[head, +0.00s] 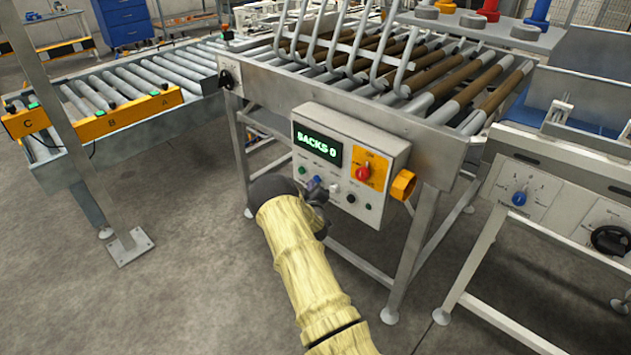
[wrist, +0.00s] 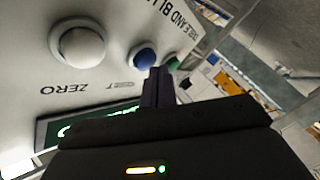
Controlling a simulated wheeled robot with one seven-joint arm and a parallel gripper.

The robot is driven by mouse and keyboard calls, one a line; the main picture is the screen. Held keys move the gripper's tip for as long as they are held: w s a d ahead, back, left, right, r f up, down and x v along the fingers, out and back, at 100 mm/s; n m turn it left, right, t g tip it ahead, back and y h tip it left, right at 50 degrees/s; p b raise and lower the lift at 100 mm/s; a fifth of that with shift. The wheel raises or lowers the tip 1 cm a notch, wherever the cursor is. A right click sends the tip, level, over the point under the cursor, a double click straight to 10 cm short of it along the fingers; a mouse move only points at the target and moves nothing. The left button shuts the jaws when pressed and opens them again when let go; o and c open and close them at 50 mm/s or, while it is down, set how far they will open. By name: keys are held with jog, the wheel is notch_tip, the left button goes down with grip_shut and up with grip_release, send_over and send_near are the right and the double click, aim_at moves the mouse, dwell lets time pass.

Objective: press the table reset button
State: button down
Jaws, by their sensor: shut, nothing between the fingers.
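The control panel (head: 327,183) on the roller table's front carries a small row of buttons. In the wrist view, seen upside down, a blue button (wrist: 144,57) sits between a large white button (wrist: 80,45) marked ZERO and a green button (wrist: 172,64). The small label by the blue button is too blurred to read for certain. My gripper (wrist: 159,72) is shut and empty, its tips right at the blue button's edge, toward the green one. I cannot tell whether they touch. In the head view my gripper (head: 315,187) is at the panel's lower left and partly covers the buttons.
The panel also has a lit display (head: 317,149), a red knob on a yellow plate (head: 363,172) and a black knob (head: 350,198). An orange part (head: 403,185) juts from its right side. Floor in front is clear.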

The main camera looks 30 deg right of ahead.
jog(key=shift+s+a, duration=0.15)
jog(key=shift+a, duration=0.25)
jog(key=a, duration=0.1)
jog(key=s+a, duration=0.1)
jog(key=a, duration=0.2)
jog(key=shift+s+a+p, duration=0.3)
jog(key=shift+s+a, duration=0.05)
dwell(0.9)
